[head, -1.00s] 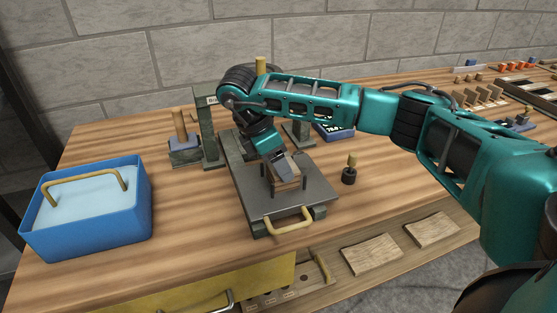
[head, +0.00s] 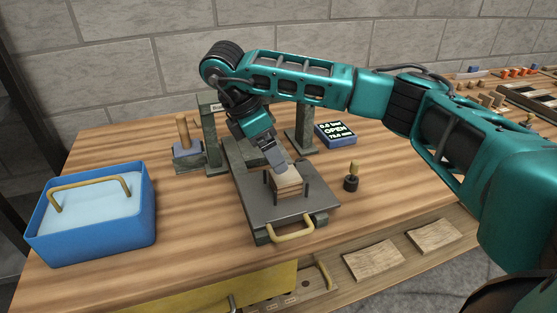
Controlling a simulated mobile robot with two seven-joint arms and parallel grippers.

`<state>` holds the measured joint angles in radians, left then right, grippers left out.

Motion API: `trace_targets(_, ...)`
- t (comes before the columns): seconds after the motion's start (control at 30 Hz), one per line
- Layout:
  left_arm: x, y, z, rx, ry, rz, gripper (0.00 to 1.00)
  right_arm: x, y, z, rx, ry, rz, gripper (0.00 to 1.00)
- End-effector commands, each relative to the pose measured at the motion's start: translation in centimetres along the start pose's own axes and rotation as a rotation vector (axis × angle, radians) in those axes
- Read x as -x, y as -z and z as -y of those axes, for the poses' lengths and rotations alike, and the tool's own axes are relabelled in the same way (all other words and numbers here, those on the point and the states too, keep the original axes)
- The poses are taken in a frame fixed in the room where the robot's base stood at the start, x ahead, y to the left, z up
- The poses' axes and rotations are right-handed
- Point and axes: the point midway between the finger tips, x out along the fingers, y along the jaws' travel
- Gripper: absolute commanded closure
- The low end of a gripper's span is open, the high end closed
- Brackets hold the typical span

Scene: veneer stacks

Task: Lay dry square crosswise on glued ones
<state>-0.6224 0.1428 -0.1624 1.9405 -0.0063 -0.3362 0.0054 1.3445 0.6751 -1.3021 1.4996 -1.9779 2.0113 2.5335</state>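A small stack of light wood veneer squares (head: 288,186) stands between dark upright pins on the grey press plate (head: 265,212). My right gripper (head: 281,168) points down just above the back of the stack. Its fingers are seen from behind, and I cannot tell whether they are apart or whether they touch the top square. Two more veneer squares lie apart on the lower wooden shelf at the front, one at the left (head: 372,259) and one at the right (head: 435,237). The grain and any glue on the stack are too small to tell. My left gripper is out of view.
A blue tub (head: 92,222) with a yellow handle stands at the left. A dark pot with a wooden handle (head: 351,179) stands right of the plate. The bench between tub and plate is clear.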

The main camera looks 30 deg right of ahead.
Motion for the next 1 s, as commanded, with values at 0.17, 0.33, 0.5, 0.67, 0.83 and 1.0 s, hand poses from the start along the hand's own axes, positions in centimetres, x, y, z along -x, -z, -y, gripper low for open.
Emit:
trace_targets(0.17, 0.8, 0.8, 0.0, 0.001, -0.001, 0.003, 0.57, 3.6, -0.2, -0.1, -0.002, -0.002, 0.001, 0.12)
trace_targets(0.33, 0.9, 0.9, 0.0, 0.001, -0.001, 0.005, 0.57, 5.2, -0.1, 0.0, -0.002, 0.0, 0.001, 0.12)
trace_targets(0.5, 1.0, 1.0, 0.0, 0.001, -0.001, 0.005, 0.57, 5.6, 0.0, 0.0, -0.002, 0.002, 0.001, 0.12)
trace_targets(0.67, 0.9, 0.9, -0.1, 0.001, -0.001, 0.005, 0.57, 5.6, 0.0, 0.0, -0.002, 0.002, 0.001, 0.12)
trace_targets(0.83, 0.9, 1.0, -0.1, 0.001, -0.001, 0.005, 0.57, 5.6, 0.0, 0.0, -0.002, 0.002, 0.001, 0.12)
trace_targets(1.0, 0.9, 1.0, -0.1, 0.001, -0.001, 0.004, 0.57, 5.5, 0.0, 0.0, -0.001, 0.002, 0.001, 0.12)
